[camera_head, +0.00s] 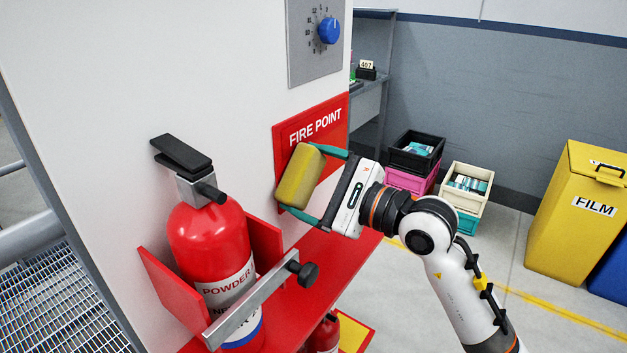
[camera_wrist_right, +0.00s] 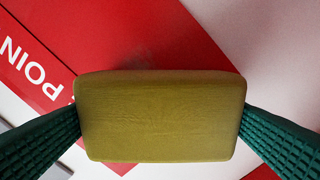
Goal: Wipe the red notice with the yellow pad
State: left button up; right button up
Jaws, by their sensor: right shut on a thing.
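The red notice (camera_head: 326,126), lettered "FIRE POINT", is on the white wall panel and also shows behind the pad in the right wrist view (camera_wrist_right: 150,38). My right gripper (camera_head: 312,184) is shut on the yellow pad (camera_head: 299,178), with one green finger at each end of it. The pad fills the middle of the right wrist view (camera_wrist_right: 160,116). It covers the notice's lower left part in the head view. I cannot tell whether the pad touches the notice. My left gripper is not in view.
A red fire extinguisher (camera_head: 207,240) stands in a red bracket left of my right gripper, with a black knob (camera_head: 308,273) sticking out. A blue dial (camera_head: 329,31) is above the notice. Crates (camera_head: 415,152) and a yellow FILM bin (camera_head: 580,215) stand at the right.

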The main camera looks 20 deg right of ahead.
aim_at(322, 170)
jog(key=shift+w+a, duration=0.1)
jog(key=shift+w, duration=0.05)
jog(key=shift+w+d+f+b, duration=0.1)
jog(key=shift+w+d+b, duration=0.35)
jog(key=shift+d+b, duration=0.15)
jog(key=shift+w+d+b, duration=0.5)
jog(key=shift+w+d, duration=0.2)
jog(key=shift+d, duration=0.35)
jog(key=shift+w+a, duration=0.1)
jog(key=shift+s+a, duration=0.5)
jog(key=shift+a, duration=0.15)
jog(key=shift+s+a, duration=0.7)
jog(key=shift+a, duration=0.2)
